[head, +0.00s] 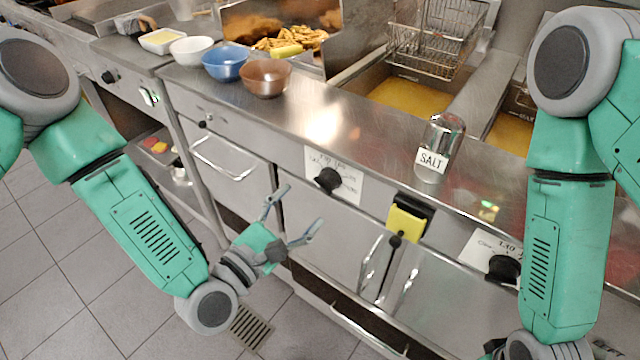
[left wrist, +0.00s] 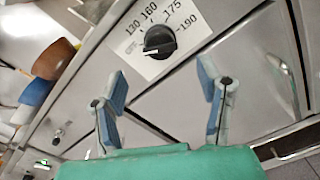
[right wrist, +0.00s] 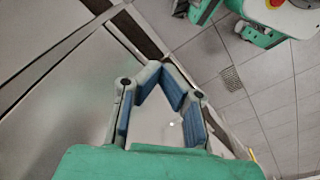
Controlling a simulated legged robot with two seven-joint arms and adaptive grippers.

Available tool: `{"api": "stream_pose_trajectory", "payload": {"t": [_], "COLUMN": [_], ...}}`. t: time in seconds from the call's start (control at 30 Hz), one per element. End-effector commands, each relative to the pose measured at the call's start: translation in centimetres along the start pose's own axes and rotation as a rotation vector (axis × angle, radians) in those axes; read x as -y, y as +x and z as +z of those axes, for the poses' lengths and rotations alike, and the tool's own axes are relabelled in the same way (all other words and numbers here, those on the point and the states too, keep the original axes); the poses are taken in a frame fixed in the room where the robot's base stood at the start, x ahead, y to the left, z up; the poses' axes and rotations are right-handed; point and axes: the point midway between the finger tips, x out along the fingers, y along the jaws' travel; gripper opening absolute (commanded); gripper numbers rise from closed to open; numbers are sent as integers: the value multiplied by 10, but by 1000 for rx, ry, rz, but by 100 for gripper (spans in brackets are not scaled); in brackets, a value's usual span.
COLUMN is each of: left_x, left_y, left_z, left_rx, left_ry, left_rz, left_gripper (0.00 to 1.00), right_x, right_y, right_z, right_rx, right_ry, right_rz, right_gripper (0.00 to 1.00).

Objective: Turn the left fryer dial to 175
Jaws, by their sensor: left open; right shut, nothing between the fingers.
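The left fryer dial (head: 327,180) is a black round knob on a white label plate (head: 347,188) on the fryer front. In the left wrist view the dial (left wrist: 159,42) has numbers 130, 160, 175 and 190 around it. Its white mark points left, towards the OFF lettering. My left gripper (head: 294,218) is open and empty, in front of and below the dial, apart from it. The dial shows beyond and between its fingertips in the left wrist view (left wrist: 162,84). My right gripper (right wrist: 181,92) is shut and empty, low in front of the cabinet.
A salt shaker (head: 438,148) stands on the counter edge. A yellow-and-black switch (head: 408,218) and a second dial (head: 503,268) are to the right. Bowls (head: 265,78) stand at the back left. A fry basket (head: 435,38) hangs above the oil. Door handles (head: 222,165) stick out below the panel.

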Motion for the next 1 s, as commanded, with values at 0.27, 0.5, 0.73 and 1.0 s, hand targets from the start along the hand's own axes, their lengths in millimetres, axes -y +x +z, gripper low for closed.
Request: {"api": "stream_pose_trajectory", "payload": {"t": [0.27, 0.5, 0.73, 1.0], "left_x": [0, 0, 0, 0], "left_y": [54, 72, 74, 74], "left_z": [0, 0, 0, 0], "left_rx": [1, -1, -1, -1], "left_ry": [2, 0, 0, 0], "left_rz": [0, 0, -1, -1], "left_gripper": [60, 60, 60, 10], "right_x": [0, 0, 0, 0], "right_y": [4, 5, 4, 4], "right_z": [0, 0, 0, 0], "right_rx": [0, -1, -1, -1], "right_ry": [0, 0, 0, 0], "right_rz": [0, 0, 0, 0], "right_gripper": [0, 0, 0, 0]}}
